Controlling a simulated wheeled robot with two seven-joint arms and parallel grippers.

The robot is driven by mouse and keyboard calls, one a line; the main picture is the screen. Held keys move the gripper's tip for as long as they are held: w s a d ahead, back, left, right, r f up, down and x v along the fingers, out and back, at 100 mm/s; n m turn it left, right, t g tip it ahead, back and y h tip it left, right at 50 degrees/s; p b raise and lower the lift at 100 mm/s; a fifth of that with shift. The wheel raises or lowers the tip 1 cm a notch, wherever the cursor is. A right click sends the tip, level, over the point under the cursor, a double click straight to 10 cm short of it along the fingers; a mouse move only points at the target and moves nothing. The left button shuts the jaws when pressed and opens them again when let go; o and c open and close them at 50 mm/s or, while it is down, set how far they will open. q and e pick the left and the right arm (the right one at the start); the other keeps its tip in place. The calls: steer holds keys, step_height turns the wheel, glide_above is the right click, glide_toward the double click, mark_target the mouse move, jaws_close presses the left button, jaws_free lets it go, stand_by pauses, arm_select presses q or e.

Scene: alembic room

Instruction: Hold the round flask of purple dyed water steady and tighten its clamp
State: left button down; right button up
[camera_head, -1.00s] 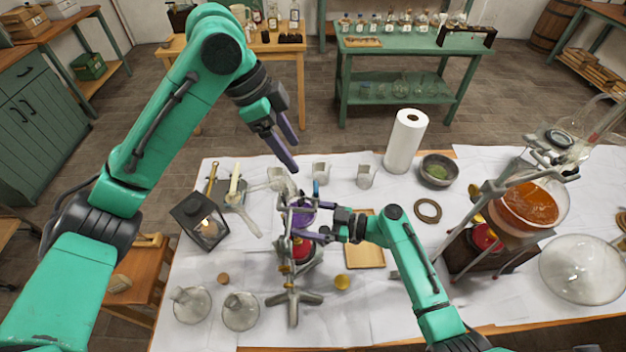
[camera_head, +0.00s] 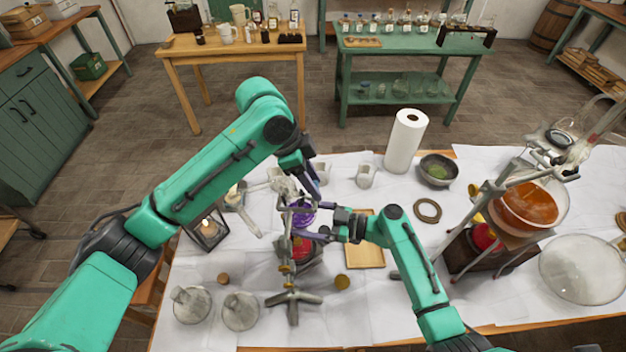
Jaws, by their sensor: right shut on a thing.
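The round flask of purple dyed water (camera_head: 302,215) is held on a metal stand (camera_head: 291,297), above a red burner (camera_head: 302,247). Its clamp (camera_head: 287,190) is at the flask's neck, partly hidden behind my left gripper and too small to read in detail. My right gripper (camera_head: 318,222) comes in from the right and is shut on the flask. My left gripper (camera_head: 315,185) points down just above and right of the clamp. Its fingers overlap in this view, so whether they are apart is unclear, and I cannot tell if it touches the clamp.
A lantern (camera_head: 209,231) stands left of the stand. Two glass flasks (camera_head: 240,311) are at the front left. A wooden board (camera_head: 367,253) lies right of the stand. A paper roll (camera_head: 405,141) and a bowl (camera_head: 438,170) stand behind. A large orange flask (camera_head: 530,207) is at the right.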

arm_select(q)
steer(key=shift+w+r+m, duration=0.1)
steer(key=shift+m, duration=0.3)
arm_select(e)
steer(key=shift+r, duration=0.1)
arm_select(q)
steer(key=shift+w+a+m+g+y, duration=0.15)
steer(key=shift+m+g, duration=0.35)
steer(key=shift+m, duration=0.7)
steer(key=shift+w+d+m+g+y, duration=0.15)
steer(key=shift+m+g, duration=0.35)
steer(key=shift+m, duration=0.7)
steer(key=shift+a, duration=0.1)
arm_select(e)
steer(key=shift+r, duration=0.1)
arm_select(q)
steer(key=shift+c, duration=2.2)
jaws_free()
steer(key=shift+o, duration=0.2)
steer(key=shift+s, duration=0.1)
arm_select(e)
steer(key=shift+w, duration=0.1)
